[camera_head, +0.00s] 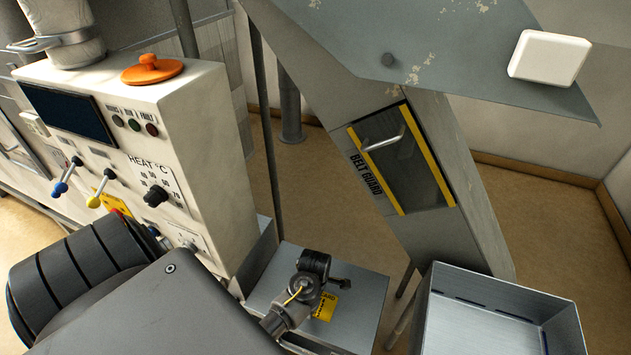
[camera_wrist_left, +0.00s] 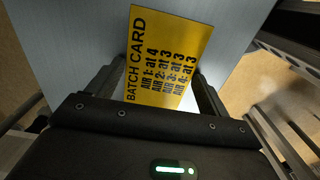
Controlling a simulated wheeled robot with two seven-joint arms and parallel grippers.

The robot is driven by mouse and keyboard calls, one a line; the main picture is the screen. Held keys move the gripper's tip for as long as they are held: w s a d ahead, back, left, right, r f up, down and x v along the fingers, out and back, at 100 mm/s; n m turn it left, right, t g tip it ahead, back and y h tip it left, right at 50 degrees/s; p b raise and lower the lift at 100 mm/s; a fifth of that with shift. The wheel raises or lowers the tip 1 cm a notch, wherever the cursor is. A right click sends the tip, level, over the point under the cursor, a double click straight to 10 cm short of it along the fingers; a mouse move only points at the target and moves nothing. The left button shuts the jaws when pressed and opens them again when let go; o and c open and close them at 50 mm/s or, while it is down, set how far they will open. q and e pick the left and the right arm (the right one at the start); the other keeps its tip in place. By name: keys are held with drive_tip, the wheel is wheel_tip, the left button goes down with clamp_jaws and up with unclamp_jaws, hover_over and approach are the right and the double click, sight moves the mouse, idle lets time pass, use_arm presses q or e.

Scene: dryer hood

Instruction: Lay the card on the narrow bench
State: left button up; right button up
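The yellow batch card (camera_head: 325,306) with black print shows beside my left gripper, against the grey metal top of the narrow bench (camera_head: 356,308). It also shows in the left wrist view (camera_wrist_left: 168,55), face toward the camera, ahead of and between the fingers. My left gripper (camera_head: 312,285) is low over the bench, its arm coming in from the left. In the wrist view its two dark fingers (camera_wrist_left: 158,90) stand apart on either side of the card's lower end. That lower end is partly hidden by the gripper body. My right gripper is not in view.
The white control cabinet (camera_head: 215,150) with levers and an orange lidded knob (camera_head: 152,69) stands left of the bench. A grey duct with a belt guard window (camera_head: 405,160) rises behind. An open metal tray (camera_head: 500,310) stands at the right.

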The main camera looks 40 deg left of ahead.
use_arm(q)
drive_tip(key=o, duration=0.3)
drive_tip(key=shift+o, duration=0.2)
drive_tip(key=shift+r, duration=0.1)
wheel_tip(320, 180, up, 12)
drive_tip(key=shift+r+b, duration=0.15)
drive_tip(key=shift+b, duration=0.2)
idle(0.4)
